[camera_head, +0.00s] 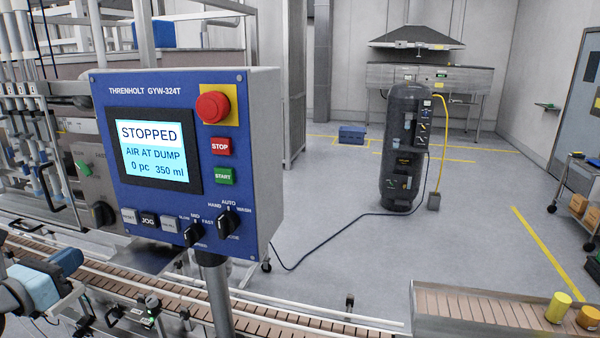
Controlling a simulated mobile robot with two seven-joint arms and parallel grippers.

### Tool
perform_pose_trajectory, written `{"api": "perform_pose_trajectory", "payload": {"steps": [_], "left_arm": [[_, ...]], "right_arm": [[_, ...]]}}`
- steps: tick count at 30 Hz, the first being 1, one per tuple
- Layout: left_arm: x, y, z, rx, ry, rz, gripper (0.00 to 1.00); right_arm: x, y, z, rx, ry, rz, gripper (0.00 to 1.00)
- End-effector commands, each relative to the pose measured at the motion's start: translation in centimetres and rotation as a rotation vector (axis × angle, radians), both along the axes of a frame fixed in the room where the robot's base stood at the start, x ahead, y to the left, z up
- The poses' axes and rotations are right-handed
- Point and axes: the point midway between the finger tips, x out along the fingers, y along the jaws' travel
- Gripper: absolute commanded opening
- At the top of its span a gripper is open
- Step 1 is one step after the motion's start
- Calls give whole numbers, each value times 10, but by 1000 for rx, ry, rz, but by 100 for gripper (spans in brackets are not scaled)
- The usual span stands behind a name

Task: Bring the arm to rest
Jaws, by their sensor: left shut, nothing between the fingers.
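My left arm comes in at the lower left corner. My left gripper (112,313) is shut and empty, low over the near conveyor and below the control panel; its fingertips are small and hard to make out against the rail fittings. The blue control panel (183,160) stands on a post to the right of and above the gripper, apart from it. Its screen (152,148) reads STOPPED, AIR AT DUMP, 0 pc, 350 ml. My right gripper is not in view.
The filler machine (85,180) fills the left side. The conveyor (270,327) runs along the front, with metal rails. A yellow container (558,307) stands at the lower right. A dark tank (405,150) stands behind on open floor, with a hose trailing from it.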

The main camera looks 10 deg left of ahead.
Motion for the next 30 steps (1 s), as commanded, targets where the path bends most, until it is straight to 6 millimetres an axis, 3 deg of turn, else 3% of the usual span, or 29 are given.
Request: {"api": "perform_pose_trajectory", "payload": {"steps": [5,14,21,30], "left_arm": [[0,-7,-51,-213,84,49,0],[-18,-50,-183,-836,322,212,0],[-50,-106,-273,-1360,485,365,0],[-99,-192,-354,-2043,607,586,0]], "right_arm": [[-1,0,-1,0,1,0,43],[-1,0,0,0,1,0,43],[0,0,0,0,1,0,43],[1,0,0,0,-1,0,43]]}}
